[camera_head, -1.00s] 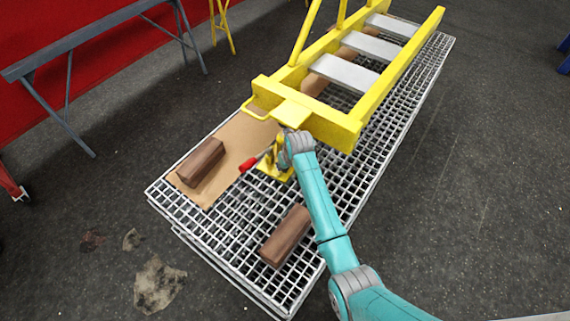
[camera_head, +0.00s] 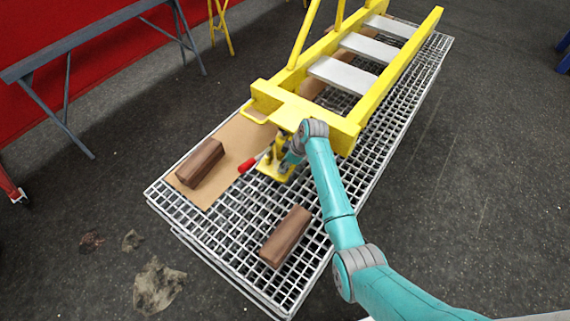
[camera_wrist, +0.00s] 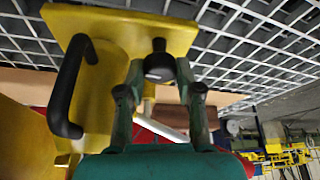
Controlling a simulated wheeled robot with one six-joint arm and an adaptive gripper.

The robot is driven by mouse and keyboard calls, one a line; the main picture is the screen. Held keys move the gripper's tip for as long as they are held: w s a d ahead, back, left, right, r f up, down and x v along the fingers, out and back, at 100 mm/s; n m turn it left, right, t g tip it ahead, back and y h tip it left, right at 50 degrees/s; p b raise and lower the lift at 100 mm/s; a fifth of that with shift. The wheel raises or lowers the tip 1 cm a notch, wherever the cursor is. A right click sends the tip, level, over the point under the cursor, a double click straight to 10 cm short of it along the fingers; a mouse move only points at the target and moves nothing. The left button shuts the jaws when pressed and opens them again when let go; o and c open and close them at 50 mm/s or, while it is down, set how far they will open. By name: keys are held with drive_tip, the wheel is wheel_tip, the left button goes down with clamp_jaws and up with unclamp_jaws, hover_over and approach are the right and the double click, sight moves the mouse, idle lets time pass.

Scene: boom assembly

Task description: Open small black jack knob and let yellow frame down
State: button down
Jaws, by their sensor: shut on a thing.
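The yellow frame (camera_head: 300,108) with grey steps lies over the grating, its near crossbeam above the yellow jack (camera_head: 270,170). The jack stands on the grating and has a red-ended handle (camera_head: 246,165). In the wrist view the yellow jack base plate (camera_wrist: 110,24) and a black curved handle (camera_wrist: 68,88) are close. The small black knob (camera_wrist: 158,64) sits between the fingertips of my gripper (camera_wrist: 155,78), which is shut on it. In the head view my wrist partly hides the jack, and the knob cannot be made out.
One brown block (camera_head: 201,162) lies on the cardboard (camera_head: 235,140), another (camera_head: 286,236) on the bare grating (camera_head: 240,220). A grey trestle (camera_head: 75,40) stands at upper left. The grating's near end has free room around the blocks.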

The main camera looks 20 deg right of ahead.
drive_tip(key=shift+n, duration=0.4)
drive_tip(key=shift+w+r, duration=0.15)
drive_tip(key=c, duration=0.8)
unclamp_jaws()
drive_tip(key=shift+w+a+r, duration=0.1)
drive_tip(key=shift+r, duration=0.15)
drive_tip(key=s+d+v, duration=0.1)
drive_tip(key=v, duration=0.6)
drive_tip(key=shift+f+g, duration=0.3)
drive_tip(key=shift+f, duration=0.05)
